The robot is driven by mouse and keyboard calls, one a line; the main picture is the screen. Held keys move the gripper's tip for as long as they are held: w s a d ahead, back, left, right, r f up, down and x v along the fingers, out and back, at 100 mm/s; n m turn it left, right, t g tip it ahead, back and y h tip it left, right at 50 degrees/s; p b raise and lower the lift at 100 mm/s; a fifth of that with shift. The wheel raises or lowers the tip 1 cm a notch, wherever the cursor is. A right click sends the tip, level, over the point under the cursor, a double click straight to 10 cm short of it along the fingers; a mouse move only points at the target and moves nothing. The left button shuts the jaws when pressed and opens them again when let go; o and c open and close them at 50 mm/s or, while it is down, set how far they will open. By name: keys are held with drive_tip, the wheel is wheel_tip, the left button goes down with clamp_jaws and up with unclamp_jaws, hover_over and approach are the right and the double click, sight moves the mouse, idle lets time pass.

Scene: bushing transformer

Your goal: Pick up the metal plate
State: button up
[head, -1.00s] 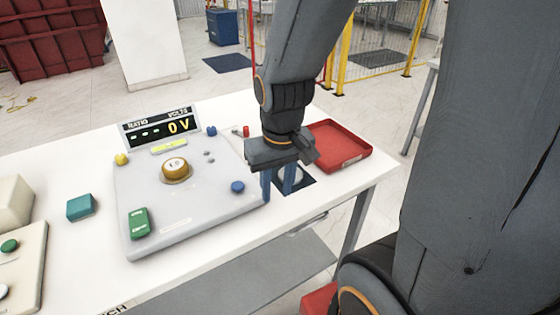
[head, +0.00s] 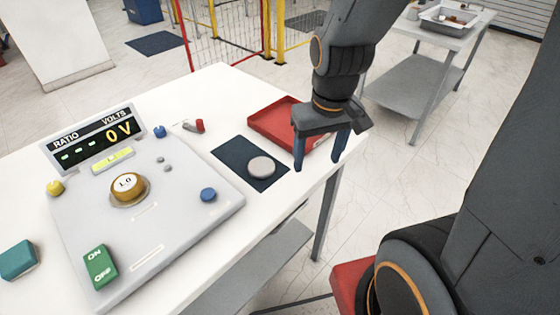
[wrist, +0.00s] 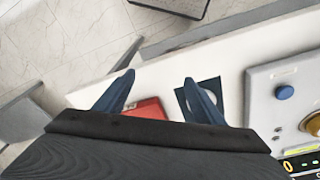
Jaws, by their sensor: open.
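The metal plate (head: 261,167) is a round, light grey disc lying flat on a dark blue mat (head: 232,150) on the white table. My gripper (head: 318,163) is open and empty. In the head view it hangs to the right of the plate, by the table's right edge and in front of the red tray, apart from the plate. In the wrist view my gripper (wrist: 160,77) has its fingers spread. One finger there covers much of the mat (wrist: 210,86), and only a sliver of the plate (wrist: 181,98) shows beside it.
A red tray (head: 262,127) stands behind the gripper, partly hidden by it. Left of the mat is a grey instrument panel (head: 165,220) with knobs and a display reading 0 V. A small red-ended part (head: 198,126) lies behind the mat. Another grey table (head: 415,85) stands farther back.

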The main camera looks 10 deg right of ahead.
drive_tip(key=shift+o, duration=1.4)
drive_tip(key=w+a+n, duration=0.1)
drive_tip(key=n, duration=0.2)
drive_tip(key=w+a+n, duration=0.1)
drive_tip(key=a+n, duration=0.1)
drive_tip(key=n, duration=0.1)
drive_tip(key=w+a+n, duration=0.1)
drive_tip(key=w+n, duration=0.1)
drive_tip(key=shift+a+r+n+g+b, duration=0.2)
drive_tip(key=shift+r+n+g+b, duration=0.1)
drive_tip(key=shift+n+b, duration=0.1)
drive_tip(key=n, duration=1.1)
approach(260, 166)
drive_tip(key=shift+w+d+f+g+b, duration=0.25)
drive_tip(key=shift+w+d+g+b, duration=0.1)
drive_tip(key=shift+d, duration=0.3)
drive_tip(key=shift+w+a+n, duration=0.15)
drive_tip(key=shift+a+n, duration=0.3)
drive_tip(key=shift+n, duration=0.45)
drive_tip(key=shift+a+f, duration=0.1)
drive_tip(key=shift+f, duration=0.45)
drive_tip(key=f+p, duration=0.1)
drive_tip(key=f, duration=0.1)
drive_tip(key=f+p, duration=0.1)
drive_tip(key=f, duration=0.2)
drive_tip(key=shift+s+a+f, duration=0.1)
drive_tip(key=shift+s, duration=0.1)
drive_tip(key=shift+f, duration=0.7)
drive_tip(key=c, duration=1.3)
drive_tip(key=shift+r, duration=0.1)
